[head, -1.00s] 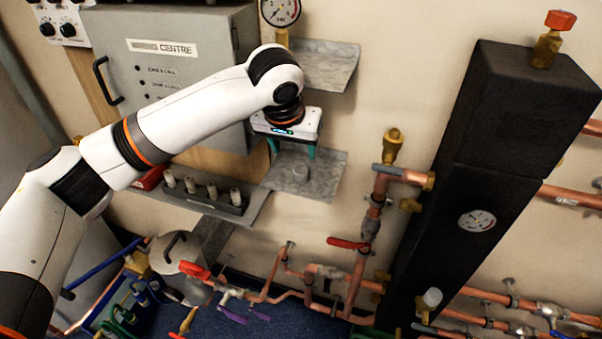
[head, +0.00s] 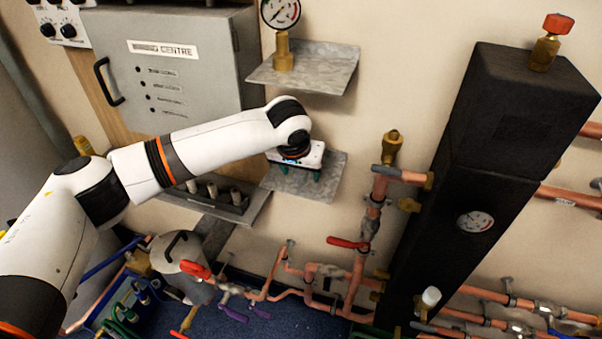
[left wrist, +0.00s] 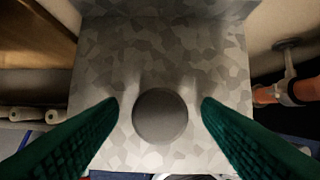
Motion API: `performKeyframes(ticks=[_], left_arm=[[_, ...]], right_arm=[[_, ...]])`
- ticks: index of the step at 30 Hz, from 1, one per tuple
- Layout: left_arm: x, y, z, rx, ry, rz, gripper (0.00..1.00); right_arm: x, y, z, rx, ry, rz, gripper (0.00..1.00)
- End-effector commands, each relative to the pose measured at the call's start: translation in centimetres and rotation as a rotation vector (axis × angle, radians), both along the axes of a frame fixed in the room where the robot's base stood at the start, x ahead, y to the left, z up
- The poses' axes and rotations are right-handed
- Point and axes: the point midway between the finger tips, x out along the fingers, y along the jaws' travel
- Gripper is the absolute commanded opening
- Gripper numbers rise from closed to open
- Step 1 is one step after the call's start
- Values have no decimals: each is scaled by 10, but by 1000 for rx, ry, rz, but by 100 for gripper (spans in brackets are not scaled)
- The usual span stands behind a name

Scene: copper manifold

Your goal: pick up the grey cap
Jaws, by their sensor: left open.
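The grey cap (left wrist: 160,116) shows in the left wrist view as a round, dark grey disc seen from above, standing on a galvanised metal shelf (left wrist: 115,55). My left gripper (left wrist: 160,112) is open, with one green finger on either side of the cap and a gap on both sides. In the head view my left gripper (head: 297,171) is low over the lower shelf (head: 325,185), and its body hides the cap there. My right gripper is in neither view.
An upper shelf (head: 330,68) with a brass-based gauge (head: 281,38) is above my left gripper. A grey cabinet (head: 185,70) and a rack of pale pegs (head: 215,193) are to the left. Copper pipes (head: 365,230) and a black block (head: 470,180) are to the right.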

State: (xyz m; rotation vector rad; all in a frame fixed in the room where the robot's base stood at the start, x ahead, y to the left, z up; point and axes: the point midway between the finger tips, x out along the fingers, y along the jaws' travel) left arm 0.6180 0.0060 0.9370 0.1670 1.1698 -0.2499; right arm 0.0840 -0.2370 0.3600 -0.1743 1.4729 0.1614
Motion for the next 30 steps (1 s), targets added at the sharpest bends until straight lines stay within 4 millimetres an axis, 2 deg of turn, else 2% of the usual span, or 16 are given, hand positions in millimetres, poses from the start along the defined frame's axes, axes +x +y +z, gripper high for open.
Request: performKeyframes(ticks=[1,9,10,19,24,30], left_arm=[[0,0,0,0,0,0,59],[0,0,0,0,0,0,15],[0,0,1,0,0,0,12],[0,0,3,0,-1,0,11],[1,0,15,-2,-2,1,11],[-29,9,14,-1,0,-4,11]], right_arm=[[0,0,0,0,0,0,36],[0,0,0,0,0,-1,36],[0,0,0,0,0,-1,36],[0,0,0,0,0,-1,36],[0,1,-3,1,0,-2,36],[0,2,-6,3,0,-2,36]])
